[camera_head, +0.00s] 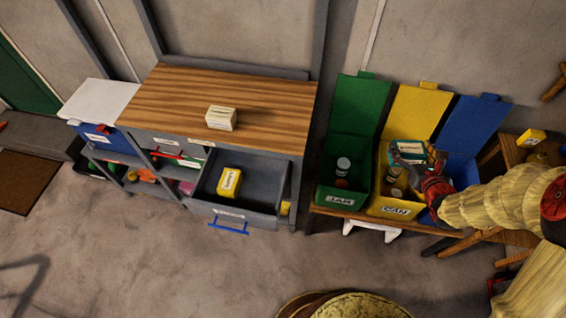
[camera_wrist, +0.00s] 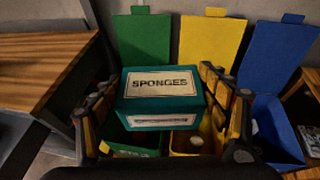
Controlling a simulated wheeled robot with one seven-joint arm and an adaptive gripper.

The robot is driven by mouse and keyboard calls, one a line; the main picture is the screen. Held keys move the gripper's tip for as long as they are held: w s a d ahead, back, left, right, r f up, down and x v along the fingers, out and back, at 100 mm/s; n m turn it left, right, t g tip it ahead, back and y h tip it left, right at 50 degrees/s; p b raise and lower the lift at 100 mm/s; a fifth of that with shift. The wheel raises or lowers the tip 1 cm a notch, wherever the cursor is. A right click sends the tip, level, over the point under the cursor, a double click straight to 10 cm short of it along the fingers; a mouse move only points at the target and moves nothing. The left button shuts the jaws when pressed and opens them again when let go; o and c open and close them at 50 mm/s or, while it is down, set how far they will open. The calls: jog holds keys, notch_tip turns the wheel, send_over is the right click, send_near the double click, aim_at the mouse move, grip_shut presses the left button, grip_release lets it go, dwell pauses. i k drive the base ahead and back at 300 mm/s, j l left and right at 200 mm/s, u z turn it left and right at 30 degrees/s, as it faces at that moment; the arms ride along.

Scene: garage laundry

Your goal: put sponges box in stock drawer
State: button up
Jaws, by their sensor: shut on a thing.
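A teal box with a cream label reading SPONGES (camera_wrist: 160,84) is between the fingers of my gripper (camera_wrist: 165,115) in the wrist view. In the head view my gripper (camera_head: 424,172) holds the sponges box (camera_head: 409,154) above the yellow bin, and the fingers partly hide it. The open drawer (camera_head: 262,178) with a blue handle is under the wooden worktop, well to the left of my gripper. A yellow box (camera_head: 229,182) with a white label lies in it. Any label on the drawer front is not readable.
A cream box (camera_head: 221,118) stands on the wooden worktop (camera_head: 170,95). Green (camera_head: 340,198), yellow (camera_head: 397,210) and blue (camera_head: 465,172) bins with raised lids stand on a low bench. The green bin holds jars; the yellow holds cans. Open floor lies in front of the drawer.

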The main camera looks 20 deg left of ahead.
aim_at(250, 193)
jog(key=i+l+u, duration=0.15)
jog(key=u, duration=0.35)
jog(key=l+u, duration=0.3)
jog(key=u, duration=0.15)
jog(key=i+l+u, duration=0.1)
jog(key=l+u, duration=0.15)
jog(key=u, duration=0.25)
jog(key=l+u, duration=0.3)
jog(key=u, duration=0.2)
jog(key=l+u, duration=0.35)
jog(key=k+l+u, duration=0.15)
jog(key=l+u, duration=0.2)
jog(key=l, duration=0.15)
